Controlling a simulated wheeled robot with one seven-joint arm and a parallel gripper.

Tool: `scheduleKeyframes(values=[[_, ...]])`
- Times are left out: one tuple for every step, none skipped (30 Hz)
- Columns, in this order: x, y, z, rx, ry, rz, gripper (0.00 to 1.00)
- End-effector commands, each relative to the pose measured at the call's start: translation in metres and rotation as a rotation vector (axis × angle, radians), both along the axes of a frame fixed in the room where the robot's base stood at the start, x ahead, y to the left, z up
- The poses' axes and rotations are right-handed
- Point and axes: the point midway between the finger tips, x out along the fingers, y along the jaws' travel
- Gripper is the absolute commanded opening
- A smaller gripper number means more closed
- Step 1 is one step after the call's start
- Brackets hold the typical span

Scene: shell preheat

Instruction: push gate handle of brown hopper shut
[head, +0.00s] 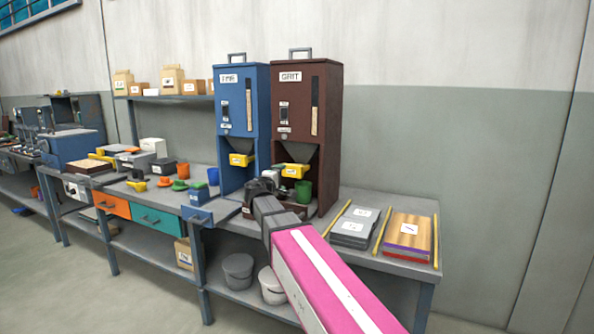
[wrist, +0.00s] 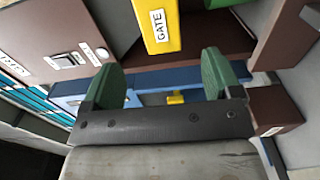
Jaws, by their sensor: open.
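The brown hopper (head: 310,95), labelled GRIT, stands on the bench to the right of the blue hopper (head: 243,95). Its yellow gate handle (head: 291,171) sticks out below the funnel. In the wrist view the handle (wrist: 158,28), marked GATE, is large at the top centre, just beyond my fingertips. My gripper (wrist: 160,80) is open, its two green fingers apart with nothing held between them. In the head view my gripper (head: 262,187) is in front of the brown hopper's lower opening, slightly left of and below the handle. I cannot tell whether it touches the handle.
Grey plates (head: 354,228) and a wooden board (head: 408,230) lie to the right. Small cups and boxes crowd the bench at left.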

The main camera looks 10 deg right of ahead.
Motion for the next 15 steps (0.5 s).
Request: scheduleKeyframes(values=[[0.001, 0.0, 0.0, -0.001, 0.0, 0.0, 0.84], [0.003, -0.001, 0.001, -0.001, 0.0, 0.0, 0.84], [0.005, -0.003, 0.001, -0.002, -0.001, 0.0, 0.84], [0.008, -0.005, 0.001, -0.002, -0.001, -0.001, 0.84], [0.011, -0.007, 0.001, -0.001, 0.0, -0.001, 0.84], [0.015, -0.01, 0.0, -0.001, 0.0, -0.001, 0.84], [0.019, -0.012, 0.0, -0.001, 0.0, -0.001, 0.84], [0.023, -0.015, 0.0, -0.001, 0.0, -0.001, 0.84], [0.029, -0.019, 0.0, -0.001, 0.0, -0.001, 0.84], [0.034, -0.022, 0.0, -0.001, 0.0, -0.002, 0.84], [0.039, -0.026, 0.0, -0.001, 0.0, -0.002, 0.84], [0.045, -0.03, 0.0, -0.001, 0.0, -0.002, 0.84], [0.049, -0.033, 0.0, -0.001, 0.0, -0.001, 0.84], [0.053, -0.036, 0.0, -0.001, 0.0, -0.001, 0.84], [0.059, -0.04, 0.0, -0.001, 0.0, -0.001, 0.84]])
